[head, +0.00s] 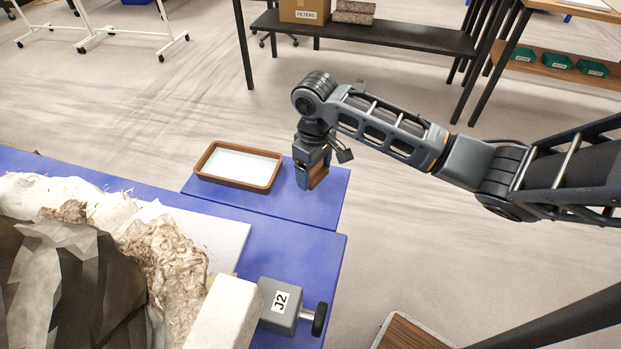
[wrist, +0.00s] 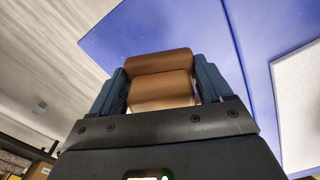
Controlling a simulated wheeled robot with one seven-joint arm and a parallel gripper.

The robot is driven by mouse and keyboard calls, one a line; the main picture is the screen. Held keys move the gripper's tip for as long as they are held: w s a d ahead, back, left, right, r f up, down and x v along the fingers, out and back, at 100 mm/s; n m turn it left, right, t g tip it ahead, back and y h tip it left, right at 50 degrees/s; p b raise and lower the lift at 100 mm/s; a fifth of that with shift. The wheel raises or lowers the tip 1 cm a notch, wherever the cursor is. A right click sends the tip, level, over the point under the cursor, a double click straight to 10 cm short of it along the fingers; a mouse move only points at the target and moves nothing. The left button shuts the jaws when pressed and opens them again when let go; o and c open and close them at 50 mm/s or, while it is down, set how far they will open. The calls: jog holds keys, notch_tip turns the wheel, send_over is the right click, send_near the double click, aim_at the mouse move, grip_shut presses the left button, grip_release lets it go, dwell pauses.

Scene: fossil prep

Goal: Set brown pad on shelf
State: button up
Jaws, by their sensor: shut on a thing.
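My gripper (head: 312,181) points down over the right part of a blue shelf-like surface (head: 324,208) beside the work table. It is shut on the brown pad (head: 320,176), which shows as an orange-brown block between the fingers. In the wrist view the brown pad (wrist: 162,80) sits between both dark fingers of my gripper (wrist: 162,85), with the blue surface (wrist: 165,30) beyond it. I cannot tell whether the pad touches the surface or hangs just above it.
A brown-rimmed tray (head: 203,174) with a white inside stands left of my gripper on the blue surface. A grey clamp block marked J2 (head: 279,307) and a large rock (head: 60,285) occupy the table in front. A dark bench (head: 375,37) stands at the back.

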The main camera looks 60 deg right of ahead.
aim_at(311, 182)
jog(key=shift+w+a+f, duration=0.15)
jog(key=shift+w+f, duration=0.2)
jog(key=shift+f, duration=1.85)
jog(key=shift+f, duration=0.15)
jog(key=o, duration=1.4)
notch_tip(311, 182, up, 12)
